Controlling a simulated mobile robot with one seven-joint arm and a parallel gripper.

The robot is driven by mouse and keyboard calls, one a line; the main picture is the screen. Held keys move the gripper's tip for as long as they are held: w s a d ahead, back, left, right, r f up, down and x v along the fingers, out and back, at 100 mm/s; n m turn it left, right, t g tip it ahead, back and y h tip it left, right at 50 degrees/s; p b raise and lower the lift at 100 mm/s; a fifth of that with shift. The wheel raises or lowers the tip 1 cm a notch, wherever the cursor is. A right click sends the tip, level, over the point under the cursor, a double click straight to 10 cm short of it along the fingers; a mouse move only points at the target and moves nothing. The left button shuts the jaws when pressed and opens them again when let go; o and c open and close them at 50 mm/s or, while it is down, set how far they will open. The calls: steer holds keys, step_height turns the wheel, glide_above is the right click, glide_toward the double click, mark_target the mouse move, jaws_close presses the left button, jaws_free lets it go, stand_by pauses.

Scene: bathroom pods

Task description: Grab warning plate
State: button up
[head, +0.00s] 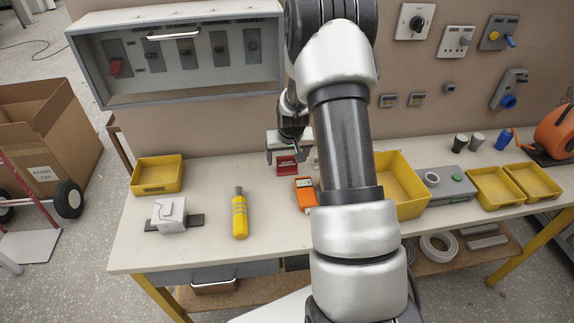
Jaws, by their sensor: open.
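My gripper (289,156) hangs over the back middle of the workbench, with its fingers spread apart. A small red object (287,166) with a pale patch sits on the bench just below and between the fingers. It may be the warning plate, but it is too small to read. I cannot tell whether the fingers touch it. No other thing in view is clearly a warning plate. My arm crosses the middle of the view and hides part of the bench behind it.
An orange meter (306,193) lies close in front of the red object. A yellow tool (240,215), a white block (169,214) and a yellow bin (157,175) stand to the left. A large yellow bin (408,192) stands right of my arm. A switch panel (183,55) hangs behind.

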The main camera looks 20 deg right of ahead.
steer(key=shift+w+f, duration=0.1)
steer(key=shift+f, duration=0.2)
steer(key=c, duration=1.2)
steer(key=shift+o, duration=0.2)
steer(key=shift+r, duration=0.15)
